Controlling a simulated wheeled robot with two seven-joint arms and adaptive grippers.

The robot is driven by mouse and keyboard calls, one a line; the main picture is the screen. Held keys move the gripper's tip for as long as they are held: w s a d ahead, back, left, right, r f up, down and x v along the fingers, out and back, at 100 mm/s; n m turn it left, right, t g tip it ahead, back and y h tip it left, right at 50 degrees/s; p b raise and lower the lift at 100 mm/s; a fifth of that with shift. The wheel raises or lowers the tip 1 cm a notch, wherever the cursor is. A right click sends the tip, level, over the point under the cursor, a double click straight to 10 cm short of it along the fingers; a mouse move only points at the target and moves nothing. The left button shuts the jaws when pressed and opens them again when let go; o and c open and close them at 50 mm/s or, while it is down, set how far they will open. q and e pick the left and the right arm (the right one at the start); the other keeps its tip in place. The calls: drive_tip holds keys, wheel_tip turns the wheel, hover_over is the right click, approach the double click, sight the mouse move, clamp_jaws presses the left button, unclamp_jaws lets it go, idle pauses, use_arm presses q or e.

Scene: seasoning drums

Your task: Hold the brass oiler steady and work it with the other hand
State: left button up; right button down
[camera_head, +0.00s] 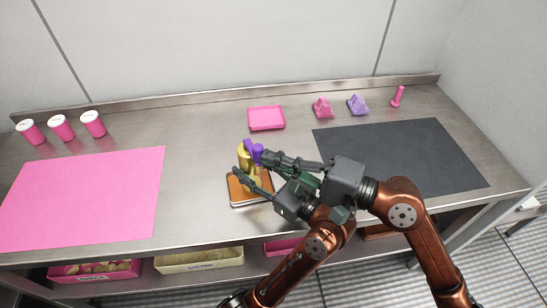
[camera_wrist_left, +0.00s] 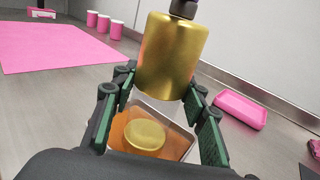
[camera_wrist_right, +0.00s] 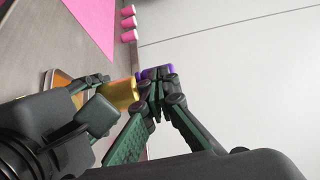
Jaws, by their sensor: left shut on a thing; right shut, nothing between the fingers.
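The brass oiler (camera_head: 244,157) is at the middle of the counter, with a purple part (camera_head: 254,150) at its top. My left gripper (camera_head: 250,178) is shut on its brass body, which also shows between the fingers in the left wrist view (camera_wrist_left: 170,55). Below it is an orange-floored tray (camera_head: 235,200) with a round brass disc (camera_wrist_left: 145,134) in it. The oiler's body appears above the disc. My right gripper (camera_head: 266,157) is shut and empty beside the purple part, which shows just behind its fingertips in the right wrist view (camera_wrist_right: 150,72). I cannot tell whether they touch.
A pink mat (camera_head: 85,195) lies left and a dark mat (camera_head: 400,155) right. Pink white-topped drums (camera_head: 62,127) stand back left. A pink tray (camera_head: 266,118), pink block (camera_head: 322,108), purple block (camera_head: 357,105) and pink peg (camera_head: 398,97) stand along the back. Bins (camera_head: 200,260) sit below.

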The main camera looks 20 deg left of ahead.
drive_tip(key=s+d, duration=0.3)
drive_tip(key=d, duration=0.8)
drive_tip(key=shift+s, duration=0.3)
drive_tip(key=w+a+r+n+g+h, duration=0.1)
drive_tip(key=w+a+r+n+h, duration=0.1)
drive_tip(key=w+a+n+h, duration=0.4)
drive_tip(key=w+d+r+n+h, duration=0.2)
drive_tip(key=d+r+n+h, duration=0.1)
drive_tip(key=r, duration=0.5)
drive_tip(key=shift+d+n+h, duration=0.3)
drive_tip(key=shift+d+h, duration=0.15)
drive_tip(key=shift+h, duration=0.35)
drive_tip(key=shift+w, duration=0.1)
